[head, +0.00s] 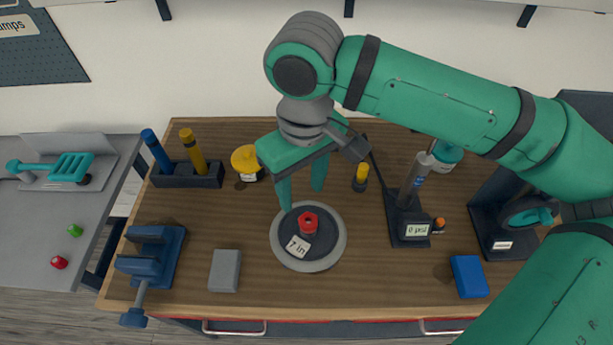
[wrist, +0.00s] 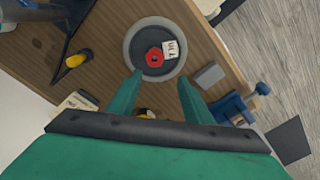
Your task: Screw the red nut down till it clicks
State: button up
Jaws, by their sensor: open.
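The red nut (head: 308,223) sits at the middle of a dark round disc with a grey rim (head: 338,236) on the wooden bench. A white tag reading "7 in" (head: 298,246) lies on the disc beside the nut. In the wrist view the nut (wrist: 154,57) shows beyond the fingertips, with a dark hole at its centre. My gripper (head: 302,198) is open and empty, pointing down above the back edge of the disc. Its two fingers are apart and do not touch the nut; they also show in the wrist view (wrist: 160,78). How far the nut is threaded cannot be told.
A blue vise (head: 150,255) and a grey block (head: 225,270) are left of the disc. A gauge stand (head: 410,215) and a blue block (head: 468,276) are right. A yellow-topped pot (head: 246,162) and a holder with two handles (head: 187,175) stand behind. Bench in front of the disc is clear.

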aim_at(305, 217)
jog(key=f, duration=1)
jog(key=shift+d+f, duration=0.4)
jog(key=shift+c, duration=0.7)
jog(key=shift+s, duration=0.1)
jog(key=c, duration=0.8)
jog(key=shift+o, duration=0.3)
jog(key=m, duration=0.5)
jog(key=shift+s+a, duration=0.1)
jog(key=shift+a, duration=0.05)
jog(key=m, duration=1)
jog(key=shift+m, duration=0.4)
jog(key=shift+c, duration=0.2)
jog(key=m, duration=0.6)
jog(key=shift+r, duration=0.1)
